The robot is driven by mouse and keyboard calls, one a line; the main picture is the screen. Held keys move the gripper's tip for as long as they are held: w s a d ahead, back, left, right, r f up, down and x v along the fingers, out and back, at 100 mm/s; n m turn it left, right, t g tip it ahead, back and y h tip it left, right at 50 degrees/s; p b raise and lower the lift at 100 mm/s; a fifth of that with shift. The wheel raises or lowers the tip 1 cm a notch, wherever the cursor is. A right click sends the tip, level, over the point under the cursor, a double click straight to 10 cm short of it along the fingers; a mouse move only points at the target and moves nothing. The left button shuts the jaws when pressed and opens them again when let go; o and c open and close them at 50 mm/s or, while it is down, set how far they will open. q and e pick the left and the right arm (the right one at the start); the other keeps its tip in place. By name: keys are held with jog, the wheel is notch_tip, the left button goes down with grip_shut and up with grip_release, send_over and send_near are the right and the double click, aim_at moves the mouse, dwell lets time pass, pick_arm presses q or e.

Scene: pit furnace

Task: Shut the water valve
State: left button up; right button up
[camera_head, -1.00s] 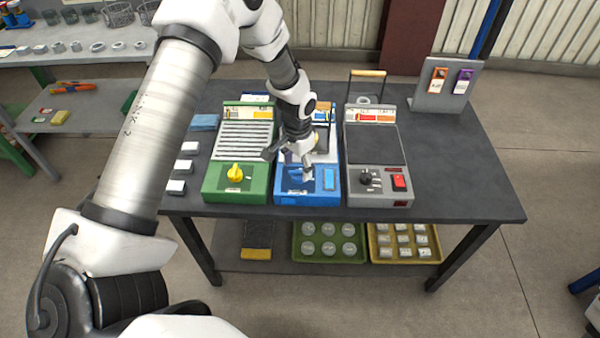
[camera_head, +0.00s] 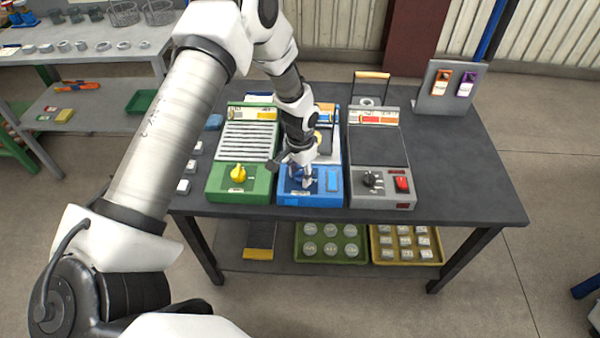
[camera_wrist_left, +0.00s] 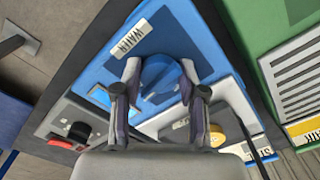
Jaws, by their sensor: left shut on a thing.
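The water valve is a round blue knob (camera_wrist_left: 158,78) on a blue unit (camera_head: 326,200). A label reading WATER (camera_wrist_left: 132,36) sits beside the knob in the left wrist view. My left gripper (camera_head: 302,180) points down at the front panel of the blue unit. In the left wrist view its two fingers are on opposite sides of the knob, and the gripper is shut on it. In the head view the gripper mostly hides the knob. My right gripper is not in view.
A green unit (camera_head: 238,196) with a yellow knob (camera_head: 238,173) stands close on the left. A grey unit (camera_head: 385,200) with a black knob (camera_head: 371,179) and a red switch (camera_head: 402,184) stands close on the right. The dark table (camera_head: 460,190) is clear at right.

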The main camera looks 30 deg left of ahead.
pick_arm(q)
jog(key=n+p, duration=0.1)
jog(key=n, duration=0.1)
jog(key=n+p, duration=0.2)
jog(key=shift+d+r+n, duration=0.15)
jog(key=shift+n, duration=0.15)
jog(key=n+p, duration=0.3)
jog(key=n, duration=0.1)
jog(key=shift+d+n, duration=0.1)
jog(key=shift+n, duration=0.2)
jog(key=n+p, duration=0.3)
jog(key=n, duration=0.2)
jog(key=shift+w+p, duration=0.1)
jog(key=shift+p, duration=0.25)
jog(key=shift+w+n+p, duration=0.1)
jog(key=shift+n+p, duration=0.8)
jog(key=shift+n, duration=0.8)
jog(key=shift+o, duration=0.2)
jog(key=o, duration=1.1)
jog(key=shift+d, duration=0.1)
